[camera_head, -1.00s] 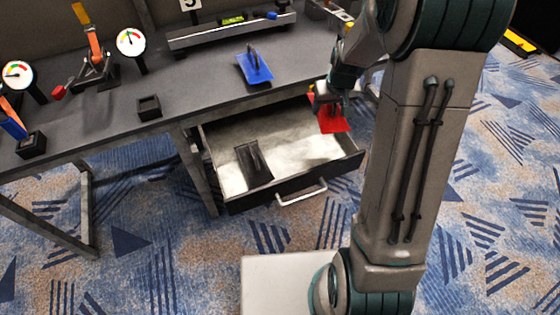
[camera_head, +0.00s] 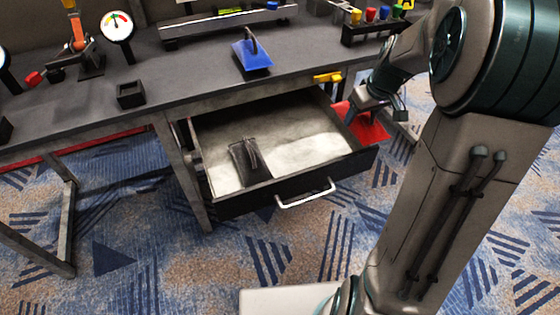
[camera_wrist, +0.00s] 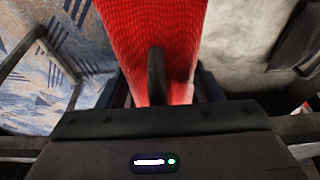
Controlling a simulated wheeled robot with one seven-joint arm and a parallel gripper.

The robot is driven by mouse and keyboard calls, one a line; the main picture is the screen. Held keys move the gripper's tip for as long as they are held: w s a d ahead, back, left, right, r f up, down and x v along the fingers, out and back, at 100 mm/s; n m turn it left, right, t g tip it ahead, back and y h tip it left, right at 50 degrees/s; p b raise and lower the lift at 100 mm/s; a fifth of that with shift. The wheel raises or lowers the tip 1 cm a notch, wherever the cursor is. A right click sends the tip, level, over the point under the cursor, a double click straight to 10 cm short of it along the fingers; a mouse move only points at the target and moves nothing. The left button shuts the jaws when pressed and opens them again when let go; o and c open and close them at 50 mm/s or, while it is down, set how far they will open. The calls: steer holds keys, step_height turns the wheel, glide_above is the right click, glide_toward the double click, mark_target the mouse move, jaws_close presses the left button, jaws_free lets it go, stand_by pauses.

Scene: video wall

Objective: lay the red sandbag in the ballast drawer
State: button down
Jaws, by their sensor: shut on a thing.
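The red sandbag (camera_head: 372,128) hangs from my gripper at the right side of the open ballast drawer (camera_head: 290,192). In the head view it shows just beyond the drawer's right wall; how high it hangs I cannot tell. In the wrist view the red sandbag (camera_wrist: 150,25) fills the upper middle, with its dark strap between my gripper's fingers (camera_wrist: 155,85). My gripper (camera_head: 368,105) is shut on it, its fingertips largely hidden in the head view. The drawer's pale floor shows right of the bag in the wrist view.
A black sandbag (camera_head: 248,165) lies in the drawer's left front part; the drawer's middle and right are bare. A blue sandbag (camera_head: 251,56) lies on the bench (camera_head: 190,75) above. A yellow piece (camera_head: 327,77) sits at the bench edge near my arm.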

steer(key=shift+d, duration=0.2)
steer(key=b, duration=0.4)
glide_toward(304, 145)
steer(key=shift+w+d+f+b, duration=0.1)
steer(key=shift+d+f+b, duration=0.2)
steer(key=shift+f, duration=0.3)
steer(key=shift+w+d+f+b, duration=0.1)
steer(key=shift+d+f+b, duration=0.25)
steer(key=shift+f, duration=0.25)
steer(key=shift+w+d+f+b, duration=0.2)
steer(key=shift+f+b, duration=0.1)
steer(key=shift+f, duration=0.3)
steer(key=shift+f, duration=0.15)
steer(key=shift+c, duration=2)
jaws_free()
steer(key=shift+s+f, duration=0.1)
steer(key=shift+s, duration=0.05)
